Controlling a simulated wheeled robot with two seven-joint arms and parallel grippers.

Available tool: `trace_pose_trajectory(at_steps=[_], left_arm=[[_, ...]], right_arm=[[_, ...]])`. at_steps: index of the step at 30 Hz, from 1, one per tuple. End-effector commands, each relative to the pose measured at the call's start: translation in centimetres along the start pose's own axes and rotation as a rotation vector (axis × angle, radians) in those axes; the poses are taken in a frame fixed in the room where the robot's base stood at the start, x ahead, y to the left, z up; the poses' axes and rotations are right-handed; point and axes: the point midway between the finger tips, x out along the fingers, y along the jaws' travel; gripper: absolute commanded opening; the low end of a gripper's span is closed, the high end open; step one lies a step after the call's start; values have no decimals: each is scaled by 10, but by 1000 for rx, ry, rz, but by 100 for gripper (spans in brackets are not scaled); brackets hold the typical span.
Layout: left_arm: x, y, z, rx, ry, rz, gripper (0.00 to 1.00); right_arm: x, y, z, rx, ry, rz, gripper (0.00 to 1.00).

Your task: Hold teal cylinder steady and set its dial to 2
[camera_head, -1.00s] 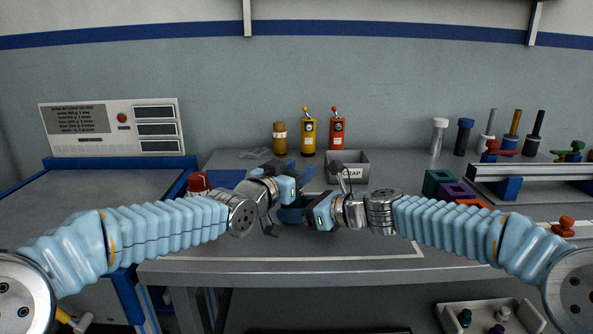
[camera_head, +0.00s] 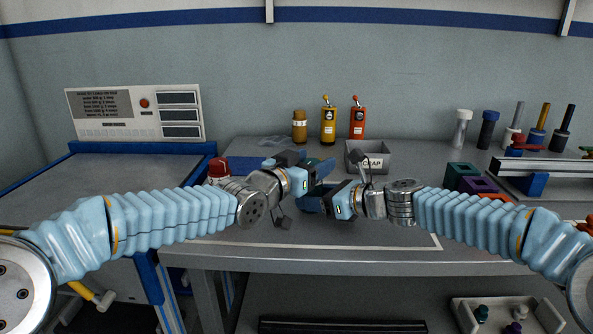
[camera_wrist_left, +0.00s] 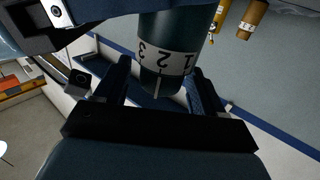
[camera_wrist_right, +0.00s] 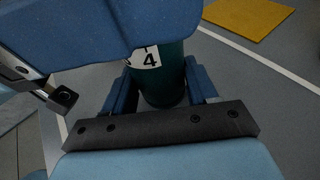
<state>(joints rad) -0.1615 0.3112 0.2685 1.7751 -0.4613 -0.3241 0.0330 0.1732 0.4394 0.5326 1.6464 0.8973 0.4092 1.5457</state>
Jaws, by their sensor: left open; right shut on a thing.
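The teal cylinder (camera_wrist_left: 178,30) fills the top middle of the left wrist view. Its white band (camera_wrist_left: 165,62) shows 3, 2 and 1, and a white tick on the dark end (camera_wrist_left: 160,86) lies close to the 2. My left gripper (camera_head: 318,174) is open, with a finger on either side of that end. My right gripper (camera_head: 330,202) is shut on the cylinder, just below the left one. In the right wrist view the cylinder (camera_wrist_right: 165,88) stands between the fingers, and a 4 shows on its band. In the head view my grippers mostly hide it.
A grey scrap bin (camera_head: 371,162) stands just behind my right gripper. A red button (camera_head: 218,169) is beside my left wrist. Purple and green blocks (camera_head: 472,182) lie at the right.

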Motion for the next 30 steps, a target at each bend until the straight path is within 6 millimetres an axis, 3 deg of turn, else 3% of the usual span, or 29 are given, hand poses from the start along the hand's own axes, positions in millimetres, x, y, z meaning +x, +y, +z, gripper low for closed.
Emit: trace_pose_trajectory(at_steps=[6, 12, 24, 25, 30], left_arm=[[-53, -1, -1, 3, 1, -3, 69], [-87, 0, 0, 2, 0, -1, 69], [-98, 1, 1, 0, -1, 2, 69], [-98, 1, 0, 0, -1, 2, 69], [-98, 1, 0, 0, -1, 2, 69]], right_arm=[[0, 0, 0, 0, 0, 0, 40], [0, 0, 0, 0, 0, 0, 40], [0, 0, 0, 0, 0, -1, 40], [0, 0, 0, 0, 0, -1, 62], [0, 0, 0, 0, 0, -1, 87]])
